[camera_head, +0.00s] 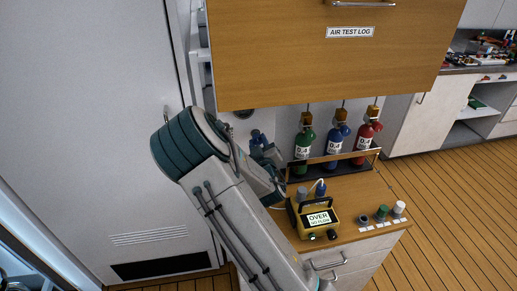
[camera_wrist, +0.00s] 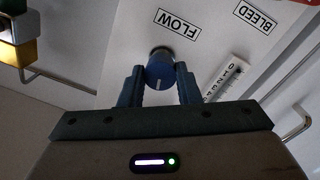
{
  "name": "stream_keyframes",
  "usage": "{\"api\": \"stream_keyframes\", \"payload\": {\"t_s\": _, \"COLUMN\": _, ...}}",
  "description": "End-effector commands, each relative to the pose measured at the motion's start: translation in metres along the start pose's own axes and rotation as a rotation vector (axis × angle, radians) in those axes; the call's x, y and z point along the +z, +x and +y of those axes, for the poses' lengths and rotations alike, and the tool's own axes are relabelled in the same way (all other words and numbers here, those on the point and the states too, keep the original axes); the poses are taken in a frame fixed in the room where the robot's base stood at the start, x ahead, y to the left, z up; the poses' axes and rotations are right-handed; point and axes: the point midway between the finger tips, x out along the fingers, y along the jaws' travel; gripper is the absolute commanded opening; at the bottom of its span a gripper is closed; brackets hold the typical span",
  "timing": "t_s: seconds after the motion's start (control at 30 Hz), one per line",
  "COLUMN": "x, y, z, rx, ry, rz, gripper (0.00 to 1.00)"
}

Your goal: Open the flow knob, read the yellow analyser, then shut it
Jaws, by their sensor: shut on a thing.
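The flow knob (camera_wrist: 160,70) is a round blue knob with a pale pointer line, on a white panel below a FLOW label (camera_wrist: 177,24) in the wrist view. My gripper (camera_wrist: 160,88) has its two fingers on either side of the knob, shut on it. The yellow analyser (camera_head: 317,218) stands on the wooden counter. Its lit screen reads OVER, with a smaller line that seems to say NO FLOW.
Green (camera_head: 304,143), blue (camera_head: 338,145) and red (camera_head: 367,138) cylinders stand in a rack behind the analyser. Several small caps, one green (camera_head: 382,211), sit at the counter's right. A wooden AIR TEST LOG cabinet (camera_head: 330,60) overhangs. A scale (camera_wrist: 224,76) and BLEED label (camera_wrist: 255,14) are beside the knob.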

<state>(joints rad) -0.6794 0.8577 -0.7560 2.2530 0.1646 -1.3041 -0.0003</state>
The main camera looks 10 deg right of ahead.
Motion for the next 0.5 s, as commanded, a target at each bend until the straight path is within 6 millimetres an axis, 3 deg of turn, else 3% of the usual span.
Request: {"api": "stream_keyframes", "payload": {"t_s": 0.5, "x": 0.0048, "y": -0.0005, "z": -0.0045, "rx": 0.003, "ry": -0.488, "rz": 0.026, "gripper": 0.07}}
